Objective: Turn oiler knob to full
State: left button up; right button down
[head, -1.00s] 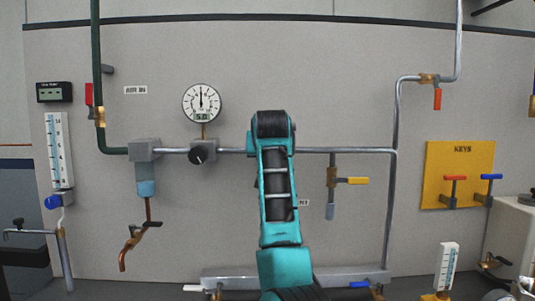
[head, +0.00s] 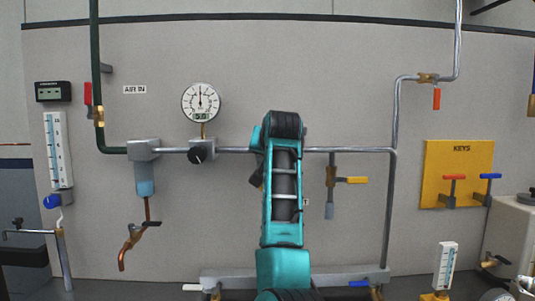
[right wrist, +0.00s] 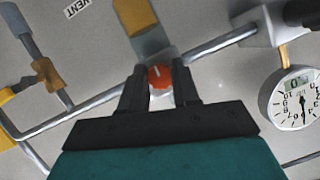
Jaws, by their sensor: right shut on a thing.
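The orange-red oiler knob (right wrist: 159,77) shows in the right wrist view with a short white mark pointing nearly straight up in the picture. My right gripper (right wrist: 160,84) is shut on it, one dark finger on each side. Behind the knob is the grey oiler body (right wrist: 152,44) with a yellow bowl (right wrist: 135,14). In the head view my teal right arm hides the oiler and its knob, and most of the gripper. My left gripper is in neither current view.
A steel pipe (head: 340,149) runs along the wall. Left of my arm are a round gauge (head: 201,102) and a black regulator knob (head: 196,155). Right of it is a yellow-handled valve (head: 352,180). A yellow keys board (head: 457,164) hangs farther right.

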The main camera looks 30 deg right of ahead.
jog(key=c, duration=0.8)
grip_release()
jog(key=b+v, duration=0.1)
jog(key=v, duration=1.2)
jog(key=shift+b, duration=0.3)
jog(key=shift+f, duration=0.1)
